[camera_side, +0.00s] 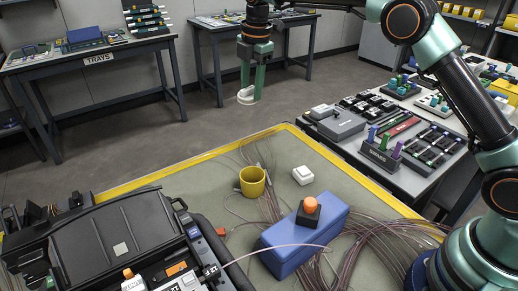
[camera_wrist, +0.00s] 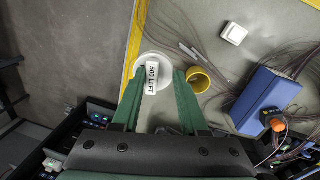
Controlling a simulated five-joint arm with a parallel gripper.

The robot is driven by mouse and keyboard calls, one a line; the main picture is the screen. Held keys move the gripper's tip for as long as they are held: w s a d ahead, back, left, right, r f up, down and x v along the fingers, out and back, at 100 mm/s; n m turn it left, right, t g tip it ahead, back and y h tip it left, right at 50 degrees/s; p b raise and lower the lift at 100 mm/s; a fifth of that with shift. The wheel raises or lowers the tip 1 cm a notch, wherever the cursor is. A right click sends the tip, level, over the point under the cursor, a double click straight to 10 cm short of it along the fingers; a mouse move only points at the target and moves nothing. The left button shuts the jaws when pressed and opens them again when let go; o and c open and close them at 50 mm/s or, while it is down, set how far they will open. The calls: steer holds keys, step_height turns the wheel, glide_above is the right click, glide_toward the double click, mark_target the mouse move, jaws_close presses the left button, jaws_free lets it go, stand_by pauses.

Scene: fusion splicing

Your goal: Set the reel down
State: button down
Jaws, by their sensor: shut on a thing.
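The reel is a small white round piece, seen in the side view (camera_side: 246,96) and in the wrist view (camera_wrist: 141,81). In the wrist view it bears a label reading "500 LEFT". My gripper (camera_side: 251,93) points down with its green fingers shut on the reel. In the wrist view the fingertips (camera_wrist: 160,76) sit at its two sides. The reel is held in the air; in the side view it shows against the grey floor, beyond the work table's far edge. The wrist view shows it overlapping the table's yellow edge.
The grey work table has a yellow rim (camera_side: 190,161). On it are a yellow cup (camera_side: 252,182), a white box (camera_side: 303,175), a blue box (camera_side: 300,245) with an orange-topped black piece (camera_side: 309,210), loose fibres and a black splicer case (camera_side: 115,235). A side table (camera_side: 348,149) holds tools.

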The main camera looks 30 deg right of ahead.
steer(key=s+a+n, duration=0.2)
steer(key=s+a, duration=0.1)
steer(key=a, duration=0.5)
steer(key=s+a+n, duration=0.2)
steer(key=a, duration=0.6)
steer(key=shift+g, duration=0.3)
step_height(320, 180, down, 20)
steer(key=shift+s+r, duration=0.1)
steer(key=shift+r, duration=0.05)
steer(key=shift+c, duration=2.2)
jaws_free()
